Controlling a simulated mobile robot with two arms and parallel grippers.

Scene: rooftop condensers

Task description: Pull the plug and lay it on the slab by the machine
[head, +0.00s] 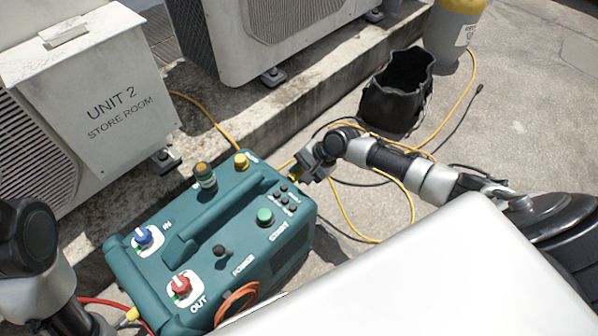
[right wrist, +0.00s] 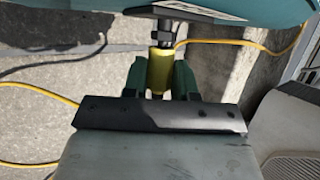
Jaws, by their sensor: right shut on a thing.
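The teal machine (head: 215,235) stands on concrete, with blue and red knobs on top. My right gripper (head: 303,174) is at its far right end. In the right wrist view, the green fingers of my right gripper (right wrist: 160,80) are shut on a yellow cylindrical plug (right wrist: 160,66). The plug is in line with a dark fitting (right wrist: 163,30) under the teal body; I cannot tell whether it is loose. In the head view the plug is mostly hidden by the gripper. A concrete slab (head: 290,110) runs behind the machine. My left arm shows at the lower left, its gripper out of view.
The grey UNIT 2 condenser (head: 85,70) and another condenser (head: 262,45) stand on the slab. An open black bag (head: 398,88) and a yellow-topped grey cylinder (head: 452,40) stand at upper right. Yellow hose (head: 408,195) and dark cable loop across the floor near my right arm.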

